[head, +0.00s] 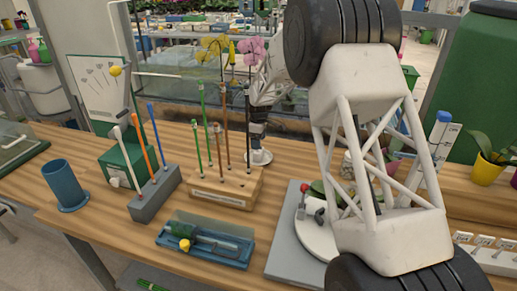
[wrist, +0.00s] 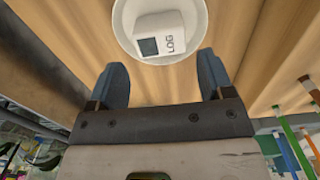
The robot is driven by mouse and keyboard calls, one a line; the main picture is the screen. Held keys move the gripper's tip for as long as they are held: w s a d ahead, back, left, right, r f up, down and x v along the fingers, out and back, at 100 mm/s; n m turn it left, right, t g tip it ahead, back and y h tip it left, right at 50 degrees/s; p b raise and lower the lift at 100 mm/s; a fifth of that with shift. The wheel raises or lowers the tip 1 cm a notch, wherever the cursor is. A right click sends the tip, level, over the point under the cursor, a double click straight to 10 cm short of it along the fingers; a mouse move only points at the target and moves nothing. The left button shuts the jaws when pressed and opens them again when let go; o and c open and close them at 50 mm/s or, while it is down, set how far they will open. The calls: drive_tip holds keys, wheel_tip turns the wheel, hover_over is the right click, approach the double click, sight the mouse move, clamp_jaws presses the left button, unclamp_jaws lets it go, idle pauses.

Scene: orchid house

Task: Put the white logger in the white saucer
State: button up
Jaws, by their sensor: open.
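The white logger (wrist: 168,30), a small box with a dark screen and the letters LOG, is inside the round white saucer (wrist: 125,40) in the wrist view. It sits at an angle within the rim; whether it lies fully flat I cannot tell. My gripper (wrist: 163,78) is open, with two blue-grey fingers apart and nothing between them. The fingertips are just short of the saucer's near side and clear of the logger. In the head view, the saucer (head: 259,158) stands behind the wooden stake block, below my gripper (head: 258,138); the logger is not clear there.
A wooden block (head: 222,188) with several upright stakes stands in front of the saucer. A grey block (head: 155,194) with stakes, a blue cup (head: 65,185) and a blue tray (head: 205,242) are nearby.

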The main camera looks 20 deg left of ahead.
drive_tip(key=shift+r, duration=2.45)
drive_tip(key=shift+d, duration=0.1)
drive_tip(key=s+d+r+m, duration=0.3)
drive_tip(key=s+d+r, duration=0.45)
drive_tip(key=d, duration=0.25)
drive_tip(key=s+d+r+m+t, duration=0.1)
drive_tip(key=s+d+r+m, duration=0.2)
drive_tip(key=s+d+r, duration=0.45)
drive_tip(key=s+d+r+m, duration=0.3)
drive_tip(key=s+d+r, duration=0.2)
drive_tip(key=s+d, duration=0.5)
drive_tip(key=s+d+f+m, duration=0.1)
drive_tip(key=s+d+m, duration=0.2)
drive_tip(key=s+d, duration=0.3)
drive_tip(key=s+d+f+m+t, duration=0.1)
drive_tip(key=s+d+m, duration=0.2)
drive_tip(key=s, duration=1.1)
drive_tip(key=s+d+f+m, duration=0.1)
drive_tip(key=s+d+m, duration=0.2)
drive_tip(key=s+d, duration=0.5)
drive_tip(key=s, duration=0.3)
drive_tip(key=shift+d+f+t, duration=0.3)
drive_tip(key=shift+d, duration=0.05)
